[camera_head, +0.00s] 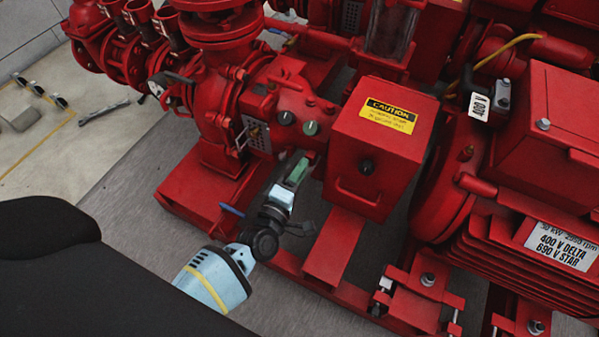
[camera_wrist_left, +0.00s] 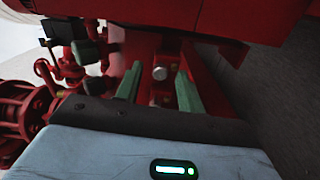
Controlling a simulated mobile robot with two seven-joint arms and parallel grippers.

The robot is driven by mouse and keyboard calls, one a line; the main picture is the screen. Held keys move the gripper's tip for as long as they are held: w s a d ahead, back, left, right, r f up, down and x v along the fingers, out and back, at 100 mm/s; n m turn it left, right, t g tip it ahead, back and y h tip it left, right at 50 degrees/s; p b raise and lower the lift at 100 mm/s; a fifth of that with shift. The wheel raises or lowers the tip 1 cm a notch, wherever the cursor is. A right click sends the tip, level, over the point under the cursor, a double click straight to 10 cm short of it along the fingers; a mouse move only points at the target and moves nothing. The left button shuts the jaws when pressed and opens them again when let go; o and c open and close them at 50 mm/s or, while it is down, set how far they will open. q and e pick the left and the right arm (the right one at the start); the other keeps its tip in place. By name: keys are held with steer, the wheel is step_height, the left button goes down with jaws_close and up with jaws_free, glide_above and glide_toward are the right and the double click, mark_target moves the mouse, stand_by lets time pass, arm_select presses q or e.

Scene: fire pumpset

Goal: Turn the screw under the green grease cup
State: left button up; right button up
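The green grease cup (camera_head: 311,128) sits on the red pump housing in the head view, next to a black cup (camera_head: 287,118). My left gripper (camera_head: 299,168) is just below the green cup, in front of the housing. In the left wrist view its two green fingers (camera_wrist_left: 158,88) stand apart with a gap between them. A silver bolt head (camera_wrist_left: 160,73) shows beyond that gap; I cannot tell whether it is the screw under the cup. A dark green cup (camera_wrist_left: 90,52) shows left of the fingers. The screw is not clear in the head view. My right gripper is not in view.
A red box with a yellow caution label (camera_head: 388,115) stands close to the right of my left gripper, with a handle on its front. A red motor (camera_head: 540,190) is farther right. Red frame rails (camera_head: 338,245) run below.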

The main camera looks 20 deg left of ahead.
arm_select(q)
steer(key=s+p, duration=0.2)
steer(key=s, duration=0.5)
steer(key=shift+s, duration=0.4)
steer(key=shift+a, duration=0.1)
